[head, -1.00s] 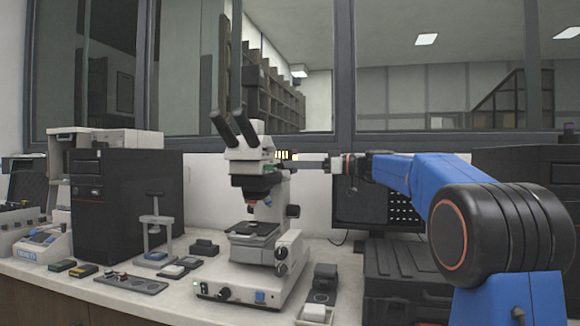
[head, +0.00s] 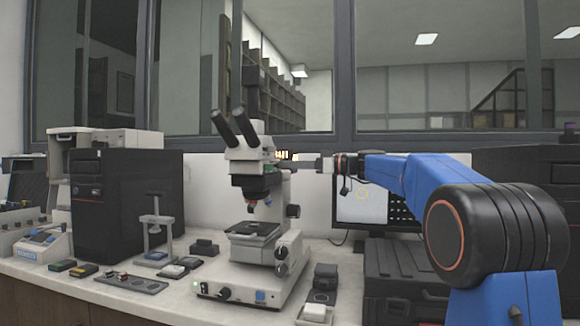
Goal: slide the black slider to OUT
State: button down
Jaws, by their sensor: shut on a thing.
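The microscope (head: 262,265) stands on the bench in the middle of the head view, with a white base, twin black eyepieces and a dark stage. My gripper (head: 291,158) reaches in from the right at the right side of the microscope's upper body, below the eyepieces. It is shut on the black slider there. The slider is too small and too covered by the gripper to make out, and no OUT marking can be read.
A monitor (head: 362,207) with a lit pale screen stands behind my arm. Black cases (head: 405,268) fill the right. A black computer tower (head: 128,203) and small boxes stand to the left. A small black-and-white device (head: 316,312) sits right of the microscope base.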

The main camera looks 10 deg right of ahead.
jog(key=shift+s+a, duration=0.4)
jog(key=shift+s, duration=0.25)
jog(key=shift+s+a, duration=0.35)
jog(key=shift+s, duration=0.3)
jog(key=c, duration=1.7)
grip_release()
jog(key=shift+s, duration=0.1)
jog(key=v, duration=1.7)
jog(key=shift+d, duration=0.15)
jog(key=shift+s, duration=0.1)
